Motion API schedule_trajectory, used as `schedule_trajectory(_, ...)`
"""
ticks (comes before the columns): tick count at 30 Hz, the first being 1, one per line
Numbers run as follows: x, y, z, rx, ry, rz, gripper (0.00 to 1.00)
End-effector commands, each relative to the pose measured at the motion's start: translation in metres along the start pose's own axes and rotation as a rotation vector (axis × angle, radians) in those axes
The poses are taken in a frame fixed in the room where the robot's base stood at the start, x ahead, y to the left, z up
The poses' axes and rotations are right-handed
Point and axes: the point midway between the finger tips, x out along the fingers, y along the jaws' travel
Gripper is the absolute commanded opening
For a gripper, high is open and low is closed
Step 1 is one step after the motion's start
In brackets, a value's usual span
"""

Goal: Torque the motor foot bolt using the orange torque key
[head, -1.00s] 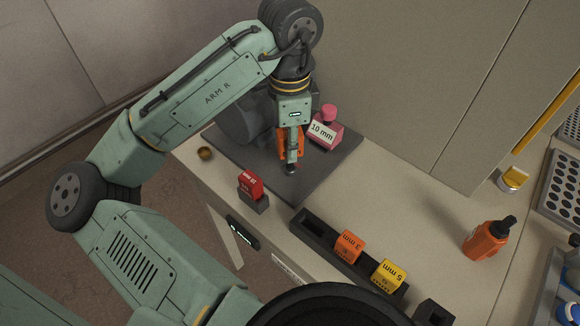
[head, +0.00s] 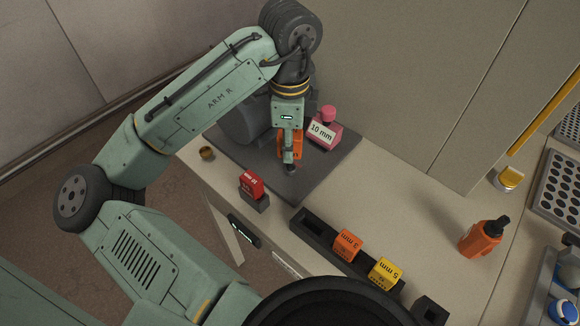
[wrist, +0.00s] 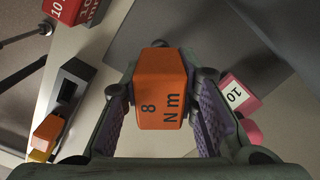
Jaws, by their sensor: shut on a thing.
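My gripper (head: 291,160) is shut on the orange torque key (head: 296,146), over the dark base plate (head: 318,180). In the wrist view the key (wrist: 162,85) sits between both finger pads, its face marked "8 Nm". The grey motor (head: 236,122) stands on the plate just left of my gripper, partly hidden by my arm. The motor foot bolt is not clearly visible; my gripper and the key cover the spot below them. I cannot tell whether the key touches a bolt.
A red block (head: 251,185) sits in a dark holder in front. A dark rack (head: 312,226) holds an orange block (head: 346,245) and a yellow one (head: 385,273). An orange bottle (head: 482,240) stands right. A wall (head: 400,80) rises behind.

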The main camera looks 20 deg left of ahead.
Motion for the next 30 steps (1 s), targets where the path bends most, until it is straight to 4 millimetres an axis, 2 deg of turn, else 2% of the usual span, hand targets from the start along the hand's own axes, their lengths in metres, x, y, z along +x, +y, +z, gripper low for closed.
schedule_trajectory(6, 0.0004, 0.0005, 0.0000, 0.122, 0.000, 0.003, 0.00)
schedule_trajectory(19, 0.0006, 0.0006, 0.0000, 0.165, 0.000, 0.004, 0.00)
schedule_trajectory(30, 0.0014, 0.0002, 0.0000, 0.402, 0.000, 0.002, 0.00)
